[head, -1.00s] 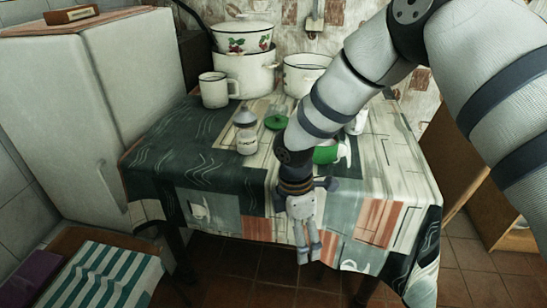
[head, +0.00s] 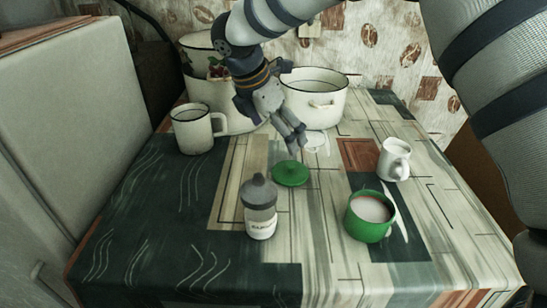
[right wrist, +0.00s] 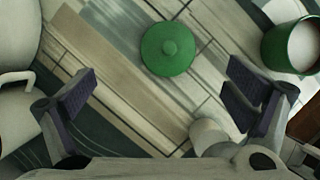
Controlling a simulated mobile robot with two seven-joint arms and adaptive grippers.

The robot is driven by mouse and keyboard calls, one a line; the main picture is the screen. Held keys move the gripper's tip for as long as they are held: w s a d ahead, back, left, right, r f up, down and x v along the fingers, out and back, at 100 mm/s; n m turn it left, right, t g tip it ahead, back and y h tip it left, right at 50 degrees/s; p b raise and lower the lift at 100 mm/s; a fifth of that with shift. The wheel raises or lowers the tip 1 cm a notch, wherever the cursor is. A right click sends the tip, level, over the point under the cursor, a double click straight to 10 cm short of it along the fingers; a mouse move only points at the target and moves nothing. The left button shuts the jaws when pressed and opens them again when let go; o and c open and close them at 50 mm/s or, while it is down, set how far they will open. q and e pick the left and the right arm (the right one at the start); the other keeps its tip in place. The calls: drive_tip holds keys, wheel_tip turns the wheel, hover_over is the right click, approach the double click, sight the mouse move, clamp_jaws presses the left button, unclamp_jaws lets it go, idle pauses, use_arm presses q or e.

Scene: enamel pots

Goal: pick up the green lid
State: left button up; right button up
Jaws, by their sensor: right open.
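In the right wrist view the lid (right wrist: 168,49) shows whole, beyond the gap between the two spread fingers (right wrist: 160,93). My left gripper is not in view.
A green pot (head: 358,229) stands right of the lid and a grey-capped bottle (head: 261,222) in front-left. A white cup (head: 394,163) is at right. A white mug (head: 190,132) and large white pots (head: 318,110) stand behind. The table's front left is clear.

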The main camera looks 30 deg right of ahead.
sight(290, 165)
drive_tip(key=x, duration=0.3)
drive_tip(key=s+x, duration=0.1)
drive_tip(key=x, duration=0.6)
drive_tip(key=shift+s+f, duration=0.3)
drive_tip(key=shift+f, duration=0.15)
drive_tip(key=shift+w+d+f, duration=0.1)
drive_tip(key=shift+w+f, duration=0.05)
drive_tip(key=shift+f, duration=0.1)
drive_tip(key=c, duration=1.2)
